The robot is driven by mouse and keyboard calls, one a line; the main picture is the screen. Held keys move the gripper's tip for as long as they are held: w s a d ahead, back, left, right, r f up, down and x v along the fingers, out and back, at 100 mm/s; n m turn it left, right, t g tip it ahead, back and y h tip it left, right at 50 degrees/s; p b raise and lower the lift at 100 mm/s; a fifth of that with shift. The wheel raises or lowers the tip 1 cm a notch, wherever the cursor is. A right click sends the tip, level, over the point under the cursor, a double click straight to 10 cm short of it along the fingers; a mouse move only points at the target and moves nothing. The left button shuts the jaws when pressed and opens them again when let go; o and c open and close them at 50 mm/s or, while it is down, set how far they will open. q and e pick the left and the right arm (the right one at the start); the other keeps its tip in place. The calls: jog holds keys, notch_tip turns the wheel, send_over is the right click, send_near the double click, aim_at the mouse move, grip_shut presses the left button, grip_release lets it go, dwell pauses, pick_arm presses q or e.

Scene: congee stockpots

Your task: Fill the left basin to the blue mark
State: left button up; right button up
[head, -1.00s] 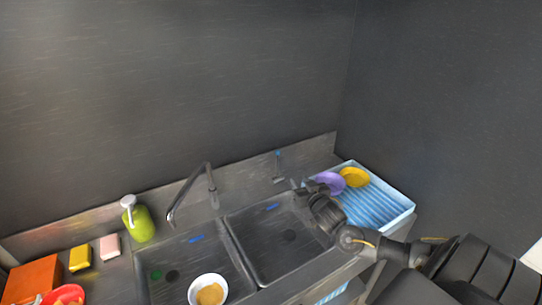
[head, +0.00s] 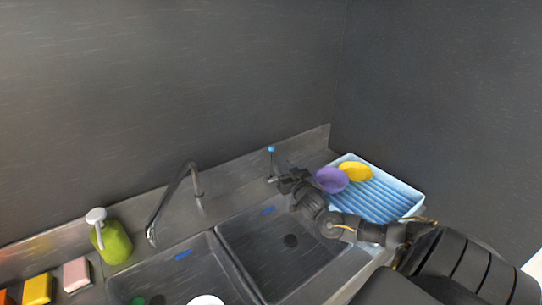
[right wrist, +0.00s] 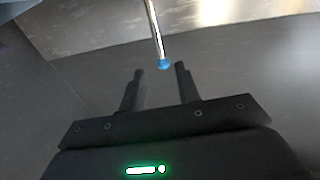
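The left basin (head: 205,272) has a blue mark (head: 183,255) on its back wall, a dark drain (head: 157,300) and a green round stopper (head: 137,300) beside it. I see no water in it. The faucet (head: 173,196) arches toward the left basin, and no stream shows from its spout. A thin tap lever with a blue tip (head: 271,149) stands behind the right basin; in the right wrist view its blue tip (right wrist: 163,64) lies between the open fingers, a little past their tips. My right gripper (right wrist: 159,72) is empty. My left gripper is out of view.
The right basin (head: 285,255) has its own blue mark (head: 268,210). A white bowl (head: 206,300) is at the left basin's front. A blue drying rack (head: 385,200) holds purple and yellow dishes. A green soap bottle (head: 112,243) and sponges (head: 77,274) are at left.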

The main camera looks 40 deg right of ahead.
aim_at(272, 155)
jog(key=shift+p+x, duration=1.15)
jog(key=shift+x, duration=3.95)
jog(key=shift+c, duration=0.4)
grip_shut()
